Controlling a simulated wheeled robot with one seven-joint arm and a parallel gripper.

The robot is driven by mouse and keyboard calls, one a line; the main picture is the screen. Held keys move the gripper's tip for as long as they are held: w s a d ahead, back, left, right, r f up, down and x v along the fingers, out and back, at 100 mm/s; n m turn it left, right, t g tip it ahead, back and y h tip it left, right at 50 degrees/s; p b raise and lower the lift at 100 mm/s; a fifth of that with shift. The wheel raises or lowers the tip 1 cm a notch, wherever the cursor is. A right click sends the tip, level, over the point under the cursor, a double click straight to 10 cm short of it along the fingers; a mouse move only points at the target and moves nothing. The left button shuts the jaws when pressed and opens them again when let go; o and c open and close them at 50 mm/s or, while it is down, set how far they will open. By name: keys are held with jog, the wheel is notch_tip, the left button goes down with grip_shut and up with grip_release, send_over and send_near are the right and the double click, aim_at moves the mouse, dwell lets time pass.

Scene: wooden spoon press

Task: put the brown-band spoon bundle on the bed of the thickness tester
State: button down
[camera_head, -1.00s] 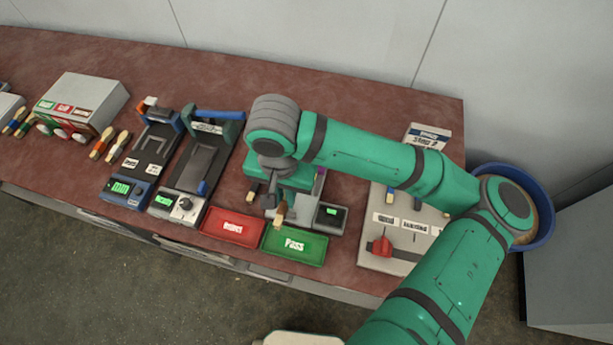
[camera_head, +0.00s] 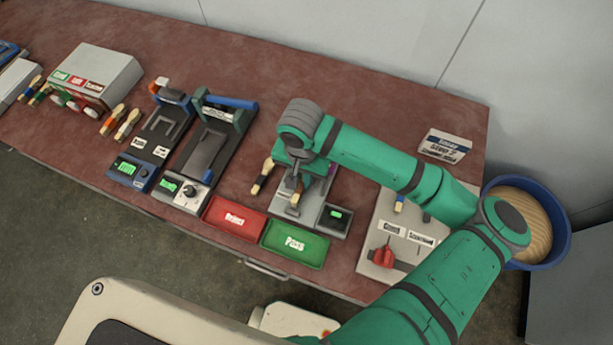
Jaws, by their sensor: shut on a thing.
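My gripper (camera_head: 295,182) hangs over a grey instrument with a flat bed (camera_head: 307,207) and a small green display (camera_head: 336,215). It is shut on a small tan spoon bundle (camera_head: 297,196), mostly hidden by the gripper; its band colour is hard to make out. The held bundle is over the bed, and I cannot tell whether it touches it. No readable label tells me which instrument is the thickness tester.
A red Reject tray (camera_head: 234,218) and a green Pass tray (camera_head: 295,245) lie in front. A grey board with a red knob (camera_head: 382,257) and a blue bin (camera_head: 562,225) are right.

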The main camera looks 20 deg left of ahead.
jog(key=shift+s+d+f, duration=0.1)
jog(key=shift+s+d, duration=0.15)
jog(key=shift+d, duration=0.05)
jog(key=shift+f, duration=0.1)
jog(key=c, duration=1.8)
grip_release()
jog(key=shift+s+a, duration=0.1)
jog(key=shift+r, duration=0.35)
notch_tip(320, 180, up, 12)
jog(key=shift+f, duration=0.25)
